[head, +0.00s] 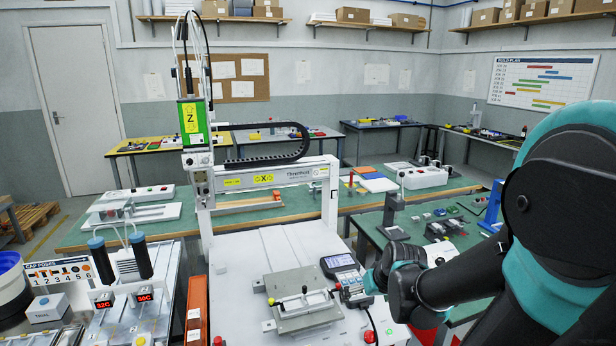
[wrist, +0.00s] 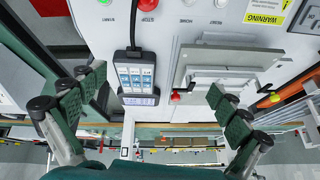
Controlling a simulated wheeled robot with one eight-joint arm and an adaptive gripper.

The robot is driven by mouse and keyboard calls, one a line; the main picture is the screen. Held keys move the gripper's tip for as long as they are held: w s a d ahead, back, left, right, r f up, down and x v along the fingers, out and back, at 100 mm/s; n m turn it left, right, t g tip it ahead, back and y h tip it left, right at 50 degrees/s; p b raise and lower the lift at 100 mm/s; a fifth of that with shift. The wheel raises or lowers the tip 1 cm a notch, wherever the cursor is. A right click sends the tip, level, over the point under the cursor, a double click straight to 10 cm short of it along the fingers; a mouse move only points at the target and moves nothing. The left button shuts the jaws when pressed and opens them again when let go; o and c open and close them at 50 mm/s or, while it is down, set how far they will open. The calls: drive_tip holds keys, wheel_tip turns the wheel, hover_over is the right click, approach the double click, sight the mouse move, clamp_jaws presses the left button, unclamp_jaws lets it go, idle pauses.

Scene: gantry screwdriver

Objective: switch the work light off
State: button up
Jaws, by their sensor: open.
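I cannot make out the work light or a lamp glow in either view. In the wrist view, a row of controls on the white machine panel runs along the top edge: a green start button (wrist: 103,3), a red stop button (wrist: 148,4) and a small control (wrist: 220,4) farther right. The small labels beside them are partly unreadable. My gripper (wrist: 152,100) is open and empty, its dark finger pads wide apart on either side of the pendant. In the head view my arm reaches in from the right, and its wrist hides part of the machine's right edge.
The handheld pendant (wrist: 134,78) with keypad and screen lies between my fingers in the wrist view. A clamp fixture (head: 305,299) with a red-tipped lever (wrist: 175,97) sits beside it. The gantry beam (head: 270,178) stands behind. A red button (head: 369,337) is at the front.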

drive_tip(key=s+d+f+m+g+h, duration=0.1)
drive_tip(key=s+d+f+h, duration=0.1)
drive_tip(key=s, duration=0.5)
drive_tip(key=shift+d+f, duration=0.15)
drive_tip(key=shift+d, duration=0.55)
